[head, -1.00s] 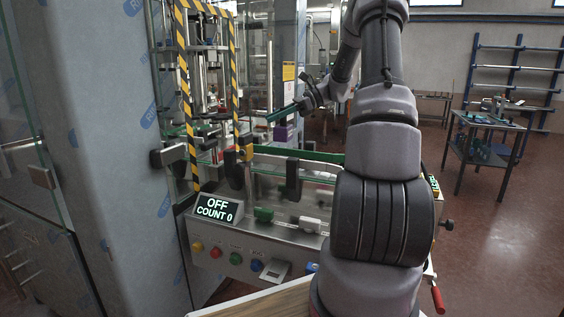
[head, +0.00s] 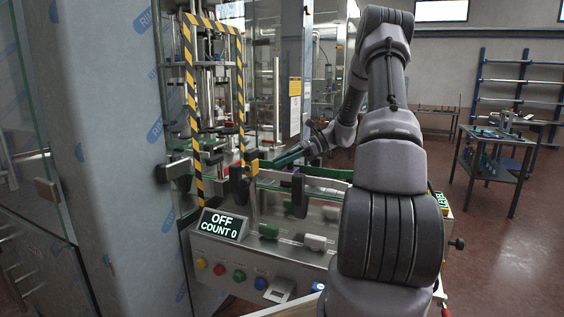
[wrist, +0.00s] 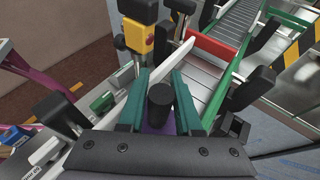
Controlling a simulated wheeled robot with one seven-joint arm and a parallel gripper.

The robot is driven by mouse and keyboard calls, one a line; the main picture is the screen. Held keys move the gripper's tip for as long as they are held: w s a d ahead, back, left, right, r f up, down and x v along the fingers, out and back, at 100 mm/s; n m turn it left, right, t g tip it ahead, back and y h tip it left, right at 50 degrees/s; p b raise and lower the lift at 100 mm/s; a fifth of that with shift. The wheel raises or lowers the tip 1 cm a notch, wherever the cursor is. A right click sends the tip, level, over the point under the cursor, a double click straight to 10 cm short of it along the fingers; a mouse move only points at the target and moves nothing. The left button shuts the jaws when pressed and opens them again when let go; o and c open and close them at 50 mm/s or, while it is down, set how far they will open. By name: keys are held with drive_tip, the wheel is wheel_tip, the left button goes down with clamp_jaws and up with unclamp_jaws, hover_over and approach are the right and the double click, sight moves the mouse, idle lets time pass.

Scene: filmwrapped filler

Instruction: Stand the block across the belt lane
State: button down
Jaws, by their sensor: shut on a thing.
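My gripper (wrist: 161,80) has two teal fingers shut around the black knob (wrist: 159,101) of a purple block (wrist: 158,128). In the wrist view the block is mostly hidden by the knob, the fingers and my gripper body. The belt lane (wrist: 190,76) runs away beneath and beyond the fingers, between a white rail on the left and a green rail on the right. In the head view my gripper (head: 287,158) is over the back part of the machine. I cannot tell whether the block touches the lane.
A red bar (wrist: 215,48) spans the lane farther along, before grey rollers (wrist: 240,22). Black posts and a yellow-black sensor (wrist: 138,34) stand close to the rails. The control panel's display (head: 221,224) reads OFF, COUNT 0. A striped yellow-black frame (head: 191,100) rises behind.

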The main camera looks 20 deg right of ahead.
drive_tip(key=shift+f, duration=0.1)
drive_tip(key=c, duration=0.6)
unclamp_jaws()
